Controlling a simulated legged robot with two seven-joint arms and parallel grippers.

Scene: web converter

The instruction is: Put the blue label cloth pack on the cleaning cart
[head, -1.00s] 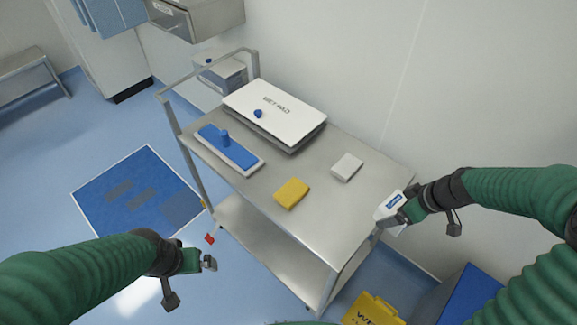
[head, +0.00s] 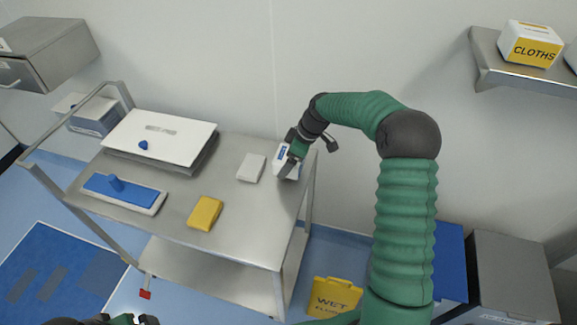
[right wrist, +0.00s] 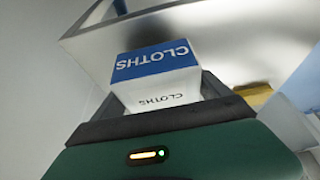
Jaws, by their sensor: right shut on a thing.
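The blue label cloth pack (head: 280,163) is a white block with a blue label, at the right end of the cleaning cart's top (head: 235,228). My right gripper (head: 290,167) is shut on it. The right wrist view shows the pack (right wrist: 155,75) between the fingers, its blue face reading CLOTHS. I cannot tell whether the pack touches the cart top or hangs just above it. My left gripper (head: 135,319) shows only at the bottom edge, and its jaws are unclear.
The cart also holds a white pad (head: 250,168), a yellow cloth (head: 205,214), a blue mop head (head: 122,192) and a white-lidded tray (head: 160,134). A yellow-label CLOTHS pack (head: 530,44) stands on the wall shelf (head: 525,80). A yellow wet-floor sign (head: 333,297) is low beside the cart.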

